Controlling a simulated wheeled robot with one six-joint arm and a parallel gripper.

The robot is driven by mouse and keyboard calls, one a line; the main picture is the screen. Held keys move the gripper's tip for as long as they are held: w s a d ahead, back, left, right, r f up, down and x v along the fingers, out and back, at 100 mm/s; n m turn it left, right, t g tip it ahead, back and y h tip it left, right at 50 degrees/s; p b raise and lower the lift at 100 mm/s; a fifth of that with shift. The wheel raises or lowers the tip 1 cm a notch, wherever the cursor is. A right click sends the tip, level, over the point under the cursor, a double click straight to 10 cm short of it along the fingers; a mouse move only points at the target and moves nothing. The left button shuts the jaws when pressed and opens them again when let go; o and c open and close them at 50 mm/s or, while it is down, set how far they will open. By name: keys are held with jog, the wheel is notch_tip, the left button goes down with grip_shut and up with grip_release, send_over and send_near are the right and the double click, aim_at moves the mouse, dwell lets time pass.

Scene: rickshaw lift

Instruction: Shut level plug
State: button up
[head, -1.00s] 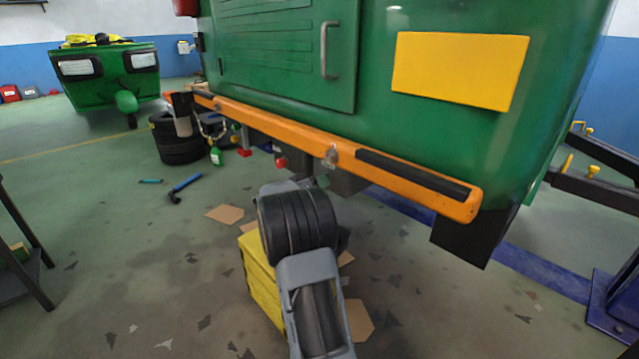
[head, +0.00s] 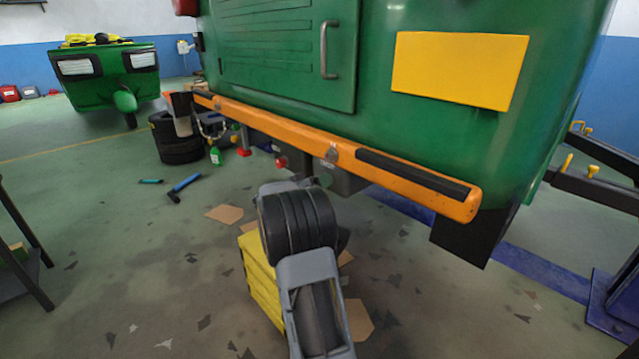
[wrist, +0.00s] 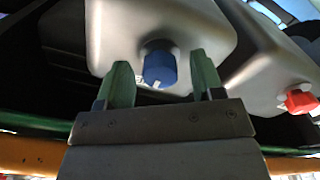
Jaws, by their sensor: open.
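A blue round plug (wrist: 159,66) with a white mark on its rim sits in a grey metal housing (wrist: 205,25) in the wrist view. My gripper (wrist: 161,78) is open, with one green finger on each side of the blue plug. Gaps show between the fingers and the plug, so it is not gripped. A red plug (wrist: 299,101) sits on a second grey housing to the right. No label tells which plug is the level plug. In the head view my arm reaches under the vehicle's rear, and my gripper is mostly hidden there.
An orange bumper (head: 255,120) with a black pad runs above my arm on the green vehicle (head: 375,115). A yellow crate (head: 257,275) stands beside my arm.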

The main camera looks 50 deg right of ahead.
jog(key=a+p, duration=0.3)
jog(key=a, duration=1)
jog(key=shift+w+a, duration=0.4)
jog(key=shift+w, duration=0.05)
